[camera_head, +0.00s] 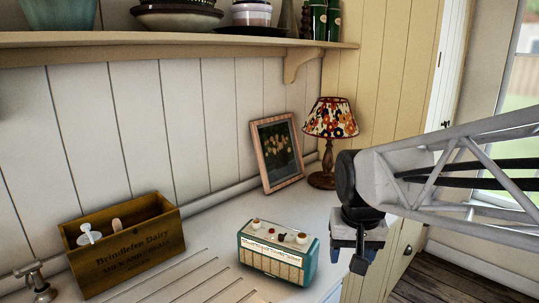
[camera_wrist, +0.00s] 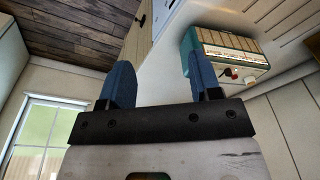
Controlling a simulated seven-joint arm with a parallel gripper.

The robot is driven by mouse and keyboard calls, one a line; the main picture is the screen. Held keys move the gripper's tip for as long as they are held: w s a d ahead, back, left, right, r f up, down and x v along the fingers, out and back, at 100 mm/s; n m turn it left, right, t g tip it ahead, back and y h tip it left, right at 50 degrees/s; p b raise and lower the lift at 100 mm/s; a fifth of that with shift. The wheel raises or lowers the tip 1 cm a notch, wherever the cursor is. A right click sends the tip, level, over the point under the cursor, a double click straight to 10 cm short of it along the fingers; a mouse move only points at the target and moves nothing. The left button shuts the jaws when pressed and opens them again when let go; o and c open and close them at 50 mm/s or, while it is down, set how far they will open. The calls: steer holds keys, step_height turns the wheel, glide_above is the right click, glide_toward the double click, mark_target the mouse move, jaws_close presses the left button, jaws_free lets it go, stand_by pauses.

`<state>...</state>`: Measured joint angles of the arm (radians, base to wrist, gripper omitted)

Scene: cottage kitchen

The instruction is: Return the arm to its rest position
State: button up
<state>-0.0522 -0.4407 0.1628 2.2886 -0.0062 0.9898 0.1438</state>
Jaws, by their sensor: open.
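My gripper (camera_wrist: 161,78) shows in the wrist view with its two blue fingers spread apart and nothing between them. In the head view my gripper (camera_head: 358,262) hangs at the end of the arm, which reaches in from the right. It is near the counter's right edge, to the right of a teal and cream radio (camera_head: 278,252). The radio also shows in the wrist view (camera_wrist: 228,52), beyond the right finger. In the head view the fingertips are small and partly hidden by the wrist.
A wooden dairy crate (camera_head: 125,250) stands at the left of the counter (camera_head: 215,225). A framed picture (camera_head: 277,152) leans on the wall beside a lamp with a flowered shade (camera_head: 330,120). A shelf (camera_head: 150,40) with dishes runs above. A tap (camera_head: 38,280) is at lower left.

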steer(key=s+d+f, duration=0.1)
steer(key=s, duration=0.5)
steer(key=s+d+f+t, duration=0.1)
steer(key=s+f, duration=0.1)
steer(key=s, duration=0.4)
steer(key=shift+s+d+n, duration=0.25)
steer(key=shift+n, duration=0.15)
steer(key=shift+f, duration=0.1)
steer(key=shift+c, duration=0.5)
stand_by(0.7)
